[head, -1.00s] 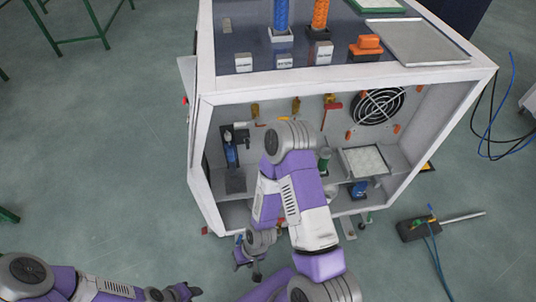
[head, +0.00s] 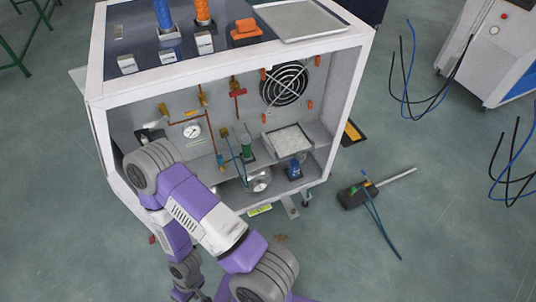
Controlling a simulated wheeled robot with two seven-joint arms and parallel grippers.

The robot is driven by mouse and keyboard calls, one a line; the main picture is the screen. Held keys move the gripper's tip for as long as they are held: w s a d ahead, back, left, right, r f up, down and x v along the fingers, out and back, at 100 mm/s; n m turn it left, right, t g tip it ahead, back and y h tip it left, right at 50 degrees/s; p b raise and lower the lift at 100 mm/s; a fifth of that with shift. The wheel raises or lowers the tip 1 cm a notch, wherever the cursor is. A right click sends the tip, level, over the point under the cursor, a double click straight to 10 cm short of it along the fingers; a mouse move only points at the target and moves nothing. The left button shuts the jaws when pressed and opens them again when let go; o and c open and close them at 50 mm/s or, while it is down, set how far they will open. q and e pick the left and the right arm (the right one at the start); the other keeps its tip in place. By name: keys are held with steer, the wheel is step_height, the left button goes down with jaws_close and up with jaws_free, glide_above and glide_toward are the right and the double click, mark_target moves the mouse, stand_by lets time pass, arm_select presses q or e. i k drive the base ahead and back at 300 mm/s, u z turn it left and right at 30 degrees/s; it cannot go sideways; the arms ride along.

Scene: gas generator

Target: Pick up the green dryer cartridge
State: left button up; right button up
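The green dryer cartridge (head: 247,147) is a small upright green cylinder. It stands inside the open white cabinet (head: 225,95), on the inner grey shelf, left of the white tray. My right arm reaches in from the bottom and bends in front of the cabinet's left part. My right gripper (head: 190,294) hangs low at the bottom edge, partly cut off, well apart from the cartridge; its finger opening is unclear. My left gripper is out of view.
A white-filled tray (head: 289,141) sits right of the cartridge, with a blue item (head: 294,170) below it. A pressure gauge (head: 192,131) and copper pipes are at the back left. A dark tool with a blue cable (head: 358,194) lies on the floor at right.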

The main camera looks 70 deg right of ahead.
mark_target(246, 138)
steer(key=k, duration=0.5)
steer(key=z, duration=1.25)
steer(key=i, duration=1)
steer(key=u, duration=0.05)
